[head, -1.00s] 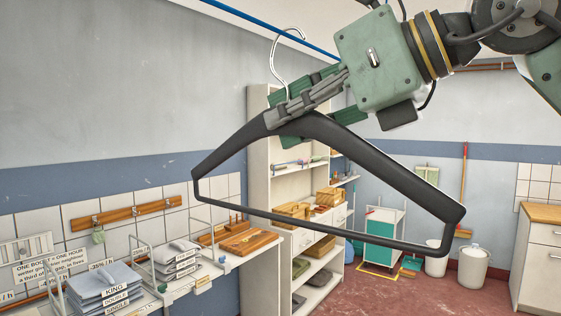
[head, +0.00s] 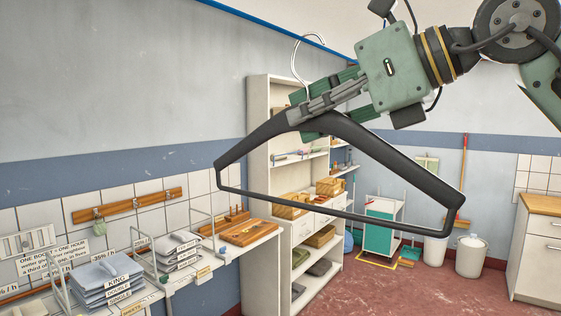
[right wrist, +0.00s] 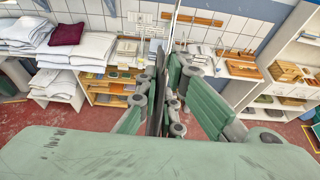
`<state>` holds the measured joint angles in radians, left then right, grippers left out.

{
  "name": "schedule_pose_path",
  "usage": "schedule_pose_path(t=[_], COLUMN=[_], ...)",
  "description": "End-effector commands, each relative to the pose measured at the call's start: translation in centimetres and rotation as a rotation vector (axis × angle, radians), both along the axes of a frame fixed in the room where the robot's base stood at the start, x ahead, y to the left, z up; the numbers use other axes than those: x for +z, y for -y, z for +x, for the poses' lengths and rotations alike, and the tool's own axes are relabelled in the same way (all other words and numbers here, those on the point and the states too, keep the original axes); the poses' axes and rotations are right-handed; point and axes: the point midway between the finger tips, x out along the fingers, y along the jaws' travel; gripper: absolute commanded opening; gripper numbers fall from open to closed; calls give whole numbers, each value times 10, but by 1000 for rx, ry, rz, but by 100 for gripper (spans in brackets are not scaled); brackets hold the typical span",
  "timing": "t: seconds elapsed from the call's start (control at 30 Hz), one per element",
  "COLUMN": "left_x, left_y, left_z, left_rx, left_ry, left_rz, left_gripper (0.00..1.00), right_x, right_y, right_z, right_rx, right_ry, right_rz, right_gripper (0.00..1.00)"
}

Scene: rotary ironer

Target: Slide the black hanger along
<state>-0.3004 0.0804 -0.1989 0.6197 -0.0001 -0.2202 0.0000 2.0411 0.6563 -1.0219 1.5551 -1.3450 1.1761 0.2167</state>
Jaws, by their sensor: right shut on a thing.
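The black hanger (head: 385,157) hangs in the upper middle of the head view, its bar tilted down to the right. Its silver hook (head: 294,62) rises to the blue rail (head: 262,18); whether the hook touches the rail I cannot tell. My right gripper (head: 318,104) comes in from the upper right and is shut on the hanger near its neck. In the right wrist view the dark hanger (right wrist: 157,98) shows edge-on between the fingers of my right gripper (right wrist: 168,92). My left gripper is not in view.
A white shelf unit (head: 262,170) stands behind the hanger. A counter with folded grey linen stacks (head: 108,280) is at lower left. A teal-fronted cart (head: 378,235) and white bins (head: 471,257) stand at the back. The red floor (head: 420,290) in front is open.

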Motion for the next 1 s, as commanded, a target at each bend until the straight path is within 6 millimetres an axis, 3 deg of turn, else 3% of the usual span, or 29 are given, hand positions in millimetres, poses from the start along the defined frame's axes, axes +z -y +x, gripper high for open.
schedule_pose_path(t=[0.27,1.0], left_x=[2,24], left_y=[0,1], left_z=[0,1], left_rx=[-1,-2], left_ry=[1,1], left_rz=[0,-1], left_gripper=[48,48], right_x=[1,4], right_y=[2,28], right_z=[3,39], right_rx=[-1,-1], right_ry=[-1,-1], right_rz=[2,2], right_gripper=[0,0])
